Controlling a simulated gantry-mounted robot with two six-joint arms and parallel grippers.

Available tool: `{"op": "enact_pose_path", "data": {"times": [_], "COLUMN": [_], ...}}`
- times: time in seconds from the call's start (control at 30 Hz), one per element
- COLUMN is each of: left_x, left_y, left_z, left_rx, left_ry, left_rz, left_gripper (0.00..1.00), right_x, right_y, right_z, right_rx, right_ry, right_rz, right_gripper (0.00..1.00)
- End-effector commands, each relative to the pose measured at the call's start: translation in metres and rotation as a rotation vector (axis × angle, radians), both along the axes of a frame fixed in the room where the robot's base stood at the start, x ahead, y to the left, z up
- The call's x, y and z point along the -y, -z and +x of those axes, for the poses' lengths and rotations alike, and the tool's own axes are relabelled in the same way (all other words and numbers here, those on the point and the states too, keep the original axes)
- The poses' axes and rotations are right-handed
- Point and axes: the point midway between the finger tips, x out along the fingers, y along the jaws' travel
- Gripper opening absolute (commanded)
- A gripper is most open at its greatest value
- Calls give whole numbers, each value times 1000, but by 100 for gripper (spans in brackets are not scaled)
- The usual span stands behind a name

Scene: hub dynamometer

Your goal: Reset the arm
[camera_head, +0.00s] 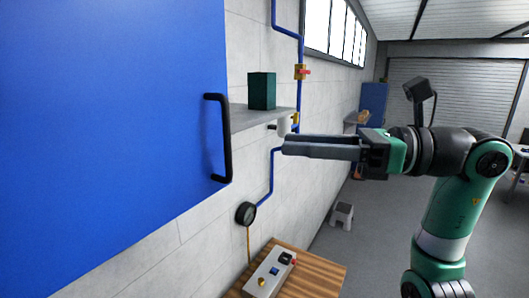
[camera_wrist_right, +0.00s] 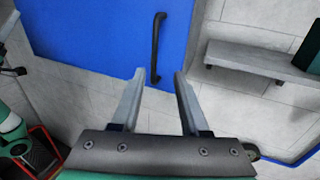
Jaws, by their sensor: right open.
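My right arm comes in from the right in the head view. Its gripper (camera_head: 288,145) is held level in front of the wall, with its fingers pointing left. In the right wrist view the gripper (camera_wrist_right: 160,76) shows its two fingers spread apart with nothing between them. Beyond the fingertips is a blue panel (camera_head: 100,110) with a black vertical handle (camera_head: 224,138). The handle also shows in the wrist view (camera_wrist_right: 156,48), apart from the fingers. My left gripper is in neither view.
A grey wall shelf (camera_head: 258,118) holds a dark green box (camera_head: 262,90). A blue pipe (camera_head: 271,180) with valves runs along the wall, near a black gauge (camera_head: 246,213). Below, a control box (camera_head: 268,275) sits on a wooden table (camera_head: 320,272). A stool (camera_head: 342,214) stands on open floor behind.

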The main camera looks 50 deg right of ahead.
Motion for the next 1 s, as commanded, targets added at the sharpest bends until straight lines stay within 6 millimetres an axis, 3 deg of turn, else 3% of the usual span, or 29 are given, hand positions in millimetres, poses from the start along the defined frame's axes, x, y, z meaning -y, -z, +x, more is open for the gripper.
{"op": "enact_pose_path", "data": {"times": [0.2, 0.77, 0.87, 0.93, 1.0], "left_x": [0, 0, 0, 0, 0], "left_y": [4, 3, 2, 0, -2], "left_z": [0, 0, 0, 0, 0], "left_rx": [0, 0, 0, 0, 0], "left_ry": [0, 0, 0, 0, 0], "left_rz": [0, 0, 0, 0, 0], "left_gripper": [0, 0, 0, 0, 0], "right_x": [8, 2, -28, -67, -120], "right_y": [0, -1, 6, 20, 32], "right_z": [-12, -10, 1, 11, 4], "right_rx": [-1, 0, -17, -41, -48], "right_ry": [-1, -15, -94, -194, -354], "right_rz": [-1, 0, 17, 37, 49], "right_gripper": [45, 45, 45, 45, 45]}}
